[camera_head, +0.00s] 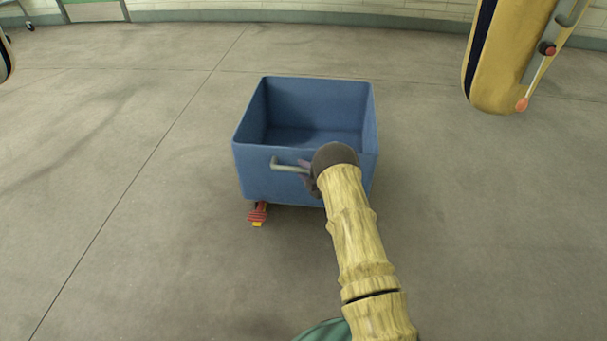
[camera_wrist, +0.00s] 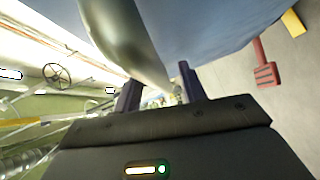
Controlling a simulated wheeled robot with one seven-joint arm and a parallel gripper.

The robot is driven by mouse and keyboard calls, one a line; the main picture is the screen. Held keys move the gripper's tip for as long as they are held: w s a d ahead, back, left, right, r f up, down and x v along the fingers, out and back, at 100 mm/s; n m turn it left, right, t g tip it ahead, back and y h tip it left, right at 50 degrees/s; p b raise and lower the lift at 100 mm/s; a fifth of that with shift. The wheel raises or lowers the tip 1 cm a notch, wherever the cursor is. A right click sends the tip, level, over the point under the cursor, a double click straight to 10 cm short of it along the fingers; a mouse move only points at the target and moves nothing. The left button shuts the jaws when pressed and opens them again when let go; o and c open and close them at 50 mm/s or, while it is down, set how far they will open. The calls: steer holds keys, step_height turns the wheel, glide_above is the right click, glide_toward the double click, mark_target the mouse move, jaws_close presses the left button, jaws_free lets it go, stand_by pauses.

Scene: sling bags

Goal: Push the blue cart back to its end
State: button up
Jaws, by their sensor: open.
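The blue cart (camera_head: 262,178) stands in the middle of the head view, an open-topped bin with nothing seen inside. A grey bar handle (camera_head: 288,167) sticks out from its near wall. My gripper (camera_head: 309,180) is at this near wall, beside the handle's right part, partly hidden by my wrist. In the wrist view my gripper (camera_wrist: 160,90) has its two dark fingers apart. The grey handle (camera_wrist: 126,40) runs down toward the gap between them; I cannot tell whether they touch it. The cart's blue wall (camera_wrist: 215,25) fills the upper right.
A red pedal (camera_head: 257,212) with a yellow tip is low at the cart's near left; it shows in the wrist view too (camera_wrist: 265,72). A yellow hanging bag-like object (camera_head: 505,65) is at upper right. The concrete floor (camera_head: 130,130) around the cart is clear.

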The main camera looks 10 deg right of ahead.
steer(key=shift+w, duration=0.35)
steer(key=shift+w+a, duration=0.1)
steer(key=c, duration=0.7)
jaws_close()
steer(key=shift+d, duration=0.2)
steer(key=shift+w+a+f, duration=0.1)
steer(key=shift+w, duration=0.05)
